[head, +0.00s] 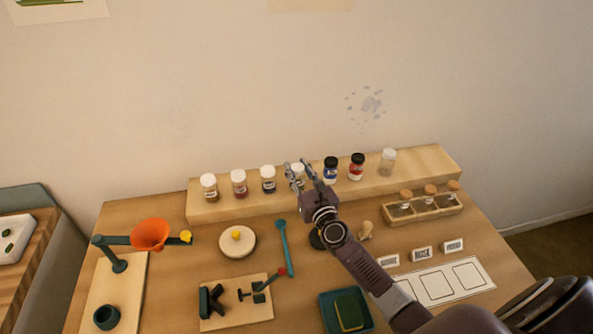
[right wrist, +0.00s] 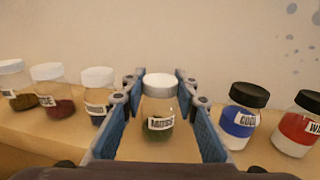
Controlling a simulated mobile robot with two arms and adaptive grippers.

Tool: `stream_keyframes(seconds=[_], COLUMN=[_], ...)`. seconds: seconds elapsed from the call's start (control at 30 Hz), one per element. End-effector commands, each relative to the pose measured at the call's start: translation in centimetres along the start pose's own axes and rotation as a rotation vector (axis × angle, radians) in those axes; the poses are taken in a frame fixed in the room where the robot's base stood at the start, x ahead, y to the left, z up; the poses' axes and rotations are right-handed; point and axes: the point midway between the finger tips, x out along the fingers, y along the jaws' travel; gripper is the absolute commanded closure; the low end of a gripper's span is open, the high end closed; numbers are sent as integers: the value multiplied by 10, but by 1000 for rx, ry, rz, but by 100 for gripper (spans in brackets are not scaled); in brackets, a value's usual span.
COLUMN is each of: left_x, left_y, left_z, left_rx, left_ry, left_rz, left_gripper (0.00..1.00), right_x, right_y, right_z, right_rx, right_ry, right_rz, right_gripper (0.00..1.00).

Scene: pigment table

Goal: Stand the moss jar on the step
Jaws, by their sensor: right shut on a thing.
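The moss jar (right wrist: 158,108) has a white lid, clear glass, dark green contents and a label reading MOSS. It stands upright between the two blue-padded fingers of my right gripper (right wrist: 158,90), which is shut on it. In the head view the right gripper (head: 298,174) is over the long wooden step (head: 415,168), and the jar is mostly hidden behind the fingers. The jar is in line with the row of jars on the step. I cannot tell whether its base touches the step. My left gripper is not in view.
White-lidded jars (head: 239,184) stand left of my gripper. A blue jar (head: 330,170) and a red jar (head: 357,167), both black-lidded, stand close on its right. A corked-jar rack (head: 425,211), an orange funnel (head: 150,234) and a white card (head: 445,284) lie in front.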

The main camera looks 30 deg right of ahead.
Motion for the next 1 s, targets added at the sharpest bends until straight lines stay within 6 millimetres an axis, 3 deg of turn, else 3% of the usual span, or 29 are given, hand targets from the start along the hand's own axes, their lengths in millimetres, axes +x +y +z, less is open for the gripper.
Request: stream_keyframes(seconds=[0.13, 0.17, 0.3, 0.7, 1.0], left_x=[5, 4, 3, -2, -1], left_y=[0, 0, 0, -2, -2], left_z=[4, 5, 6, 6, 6], left_rx=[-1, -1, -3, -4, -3], left_ry=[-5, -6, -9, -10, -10], left_rz=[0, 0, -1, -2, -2], left_gripper=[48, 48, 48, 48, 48], right_x=[0, 0, 0, -2, -56], right_y=[0, 0, 0, 0, 1], right_z=[-5, -3, -3, 1, -2], right_rx=[0, 0, 0, 0, 1], right_ry=[-1, 0, 0, 1, 3], right_rz=[0, 0, 0, 1, 2], right_gripper=[98, 69, 55, 55, 55])
